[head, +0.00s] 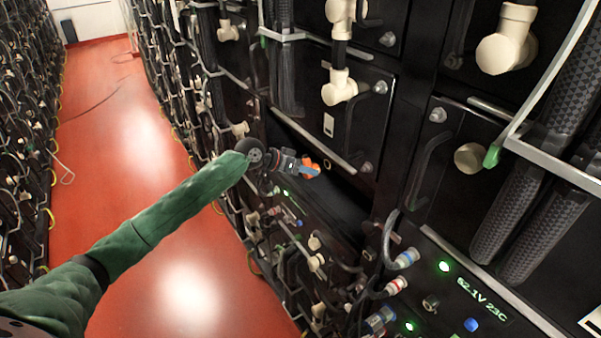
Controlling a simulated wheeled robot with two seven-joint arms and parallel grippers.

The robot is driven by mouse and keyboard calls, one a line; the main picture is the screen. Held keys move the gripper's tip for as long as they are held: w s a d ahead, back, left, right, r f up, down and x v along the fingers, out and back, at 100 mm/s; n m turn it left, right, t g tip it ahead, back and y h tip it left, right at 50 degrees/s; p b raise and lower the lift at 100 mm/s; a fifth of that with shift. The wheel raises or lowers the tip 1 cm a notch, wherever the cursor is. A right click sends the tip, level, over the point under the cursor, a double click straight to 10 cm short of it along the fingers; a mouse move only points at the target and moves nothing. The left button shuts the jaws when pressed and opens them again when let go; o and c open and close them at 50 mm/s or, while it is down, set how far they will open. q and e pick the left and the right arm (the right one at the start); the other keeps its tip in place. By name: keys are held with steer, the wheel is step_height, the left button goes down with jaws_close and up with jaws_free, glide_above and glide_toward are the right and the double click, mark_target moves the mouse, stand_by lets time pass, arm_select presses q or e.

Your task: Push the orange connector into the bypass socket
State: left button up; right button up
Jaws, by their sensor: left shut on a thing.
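My left arm reaches in from the lower left in its green sleeve. My left gripper (306,167) is shut on the small orange connector (311,163), with a blue finger partly covering it. It holds the connector in front of a dark open gap in the battery rack. The connector is apart from the panel below right. A round metal socket (430,302) sits on that panel, left of a blue round part (471,325). I cannot tell from the picture whether this is the bypass socket. My right gripper is not in view.
Thick black cables (535,205) hang at right.

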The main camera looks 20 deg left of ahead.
arm_select(q)
steer(key=shift+w+d, duration=0.1)
steer(key=shift+w, duration=0.05)
steer(key=shift+r, duration=0.1)
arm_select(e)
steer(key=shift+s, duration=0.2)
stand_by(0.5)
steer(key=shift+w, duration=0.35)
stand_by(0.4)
arm_select(q)
steer(key=shift+w+d, duration=0.2)
steer(key=shift+w, duration=0.05)
steer(key=shift+w+d, duration=0.15)
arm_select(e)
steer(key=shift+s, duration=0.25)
arm_select(q)
steer(key=shift+w+d, duration=0.15)
steer(key=shift+w, duration=0.05)
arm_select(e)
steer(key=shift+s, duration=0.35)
arm_select(q)
steer(key=shift+w+d, duration=0.1)
steer(key=shift+w, duration=0.05)
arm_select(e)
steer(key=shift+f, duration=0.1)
